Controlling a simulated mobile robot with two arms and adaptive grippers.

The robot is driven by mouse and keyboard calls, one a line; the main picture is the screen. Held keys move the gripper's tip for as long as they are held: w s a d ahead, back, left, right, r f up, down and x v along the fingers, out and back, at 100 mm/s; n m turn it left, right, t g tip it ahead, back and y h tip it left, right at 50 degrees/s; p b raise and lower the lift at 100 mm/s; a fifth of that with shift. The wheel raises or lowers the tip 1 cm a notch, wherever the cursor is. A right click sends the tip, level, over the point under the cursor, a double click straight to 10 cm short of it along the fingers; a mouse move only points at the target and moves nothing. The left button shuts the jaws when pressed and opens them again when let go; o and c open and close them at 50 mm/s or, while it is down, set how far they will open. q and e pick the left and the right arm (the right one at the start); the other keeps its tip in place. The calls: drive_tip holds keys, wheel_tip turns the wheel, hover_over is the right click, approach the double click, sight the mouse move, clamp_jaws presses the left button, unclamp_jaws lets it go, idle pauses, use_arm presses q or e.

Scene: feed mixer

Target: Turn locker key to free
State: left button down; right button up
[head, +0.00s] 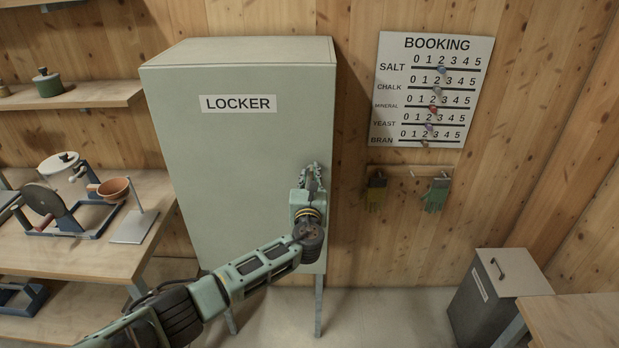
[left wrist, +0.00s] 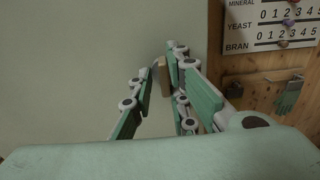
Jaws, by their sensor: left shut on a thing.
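The pale green locker (head: 235,150) stands against the wooden wall, its door closed and labelled LOCKER. My left gripper (head: 311,176) is at the right edge of the locker door, about mid-height. In the left wrist view my left gripper (left wrist: 160,85) has its fingers closed around a small tan-brown piece (left wrist: 164,76), seemingly the locker key's grip, against the door (left wrist: 90,70). The fingers hide most of the key, so I cannot tell which way it is turned. No "free" mark shows. My right gripper is not in view.
A BOOKING board (head: 430,90) hangs right of the locker, above a rack with gloves (head: 437,195). A grey bin (head: 498,290) and a table (head: 580,318) stand at right. The floor between is clear.

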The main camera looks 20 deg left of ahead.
use_arm(q)
drive_tip(key=c, duration=1.7)
unclamp_jaws()
drive_tip(key=shift+o, duration=0.2)
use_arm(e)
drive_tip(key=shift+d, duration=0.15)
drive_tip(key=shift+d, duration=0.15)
use_arm(q)
drive_tip(key=v, duration=1.2)
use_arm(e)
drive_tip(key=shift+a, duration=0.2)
